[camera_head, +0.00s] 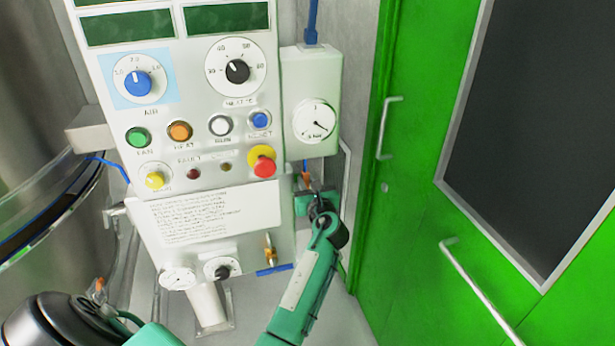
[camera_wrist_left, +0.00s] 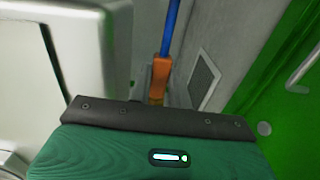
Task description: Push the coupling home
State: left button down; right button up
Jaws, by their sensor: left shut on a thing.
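The coupling (camera_head: 306,180) is a small orange fitting on the end of a blue hose, low beside the control panel's right edge. It also shows in the left wrist view (camera_wrist_left: 161,70), upright, with the blue hose (camera_wrist_left: 172,25) rising from its top. My left gripper (camera_head: 307,191) is at the coupling and shut on it. In the left wrist view my gripper's dark edge and green body hide the fingertips and the coupling's lower end. I cannot tell how far the coupling is seated. My right gripper is in neither view.
The white control panel (camera_head: 205,140) with knobs, buttons and a red stop button (camera_head: 263,162) stands left of my gripper. A gauge box (camera_head: 317,90) hangs above it. A green door (camera_head: 400,220) with handles is close on the right. A yellow valve with a blue handle (camera_head: 274,269) sits lower left.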

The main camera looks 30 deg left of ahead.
pick_arm(q)
jog(key=shift+f, duration=0.35)
jog(key=c, duration=1.4)
grip_release()
jog(key=shift+o, duration=0.6)
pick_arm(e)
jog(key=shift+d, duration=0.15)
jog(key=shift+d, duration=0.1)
pick_arm(q)
jog(key=shift+s+d, duration=0.2)
jog(key=shift+d, duration=0.05)
jog(key=p+v, duration=0.4)
jog(key=v, duration=0.9)
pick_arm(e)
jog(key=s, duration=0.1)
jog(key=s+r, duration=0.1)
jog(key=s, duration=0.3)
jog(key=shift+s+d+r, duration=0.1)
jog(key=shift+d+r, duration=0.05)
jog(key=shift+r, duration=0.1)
pick_arm(q)
jog(key=shift+s, duration=0.1)
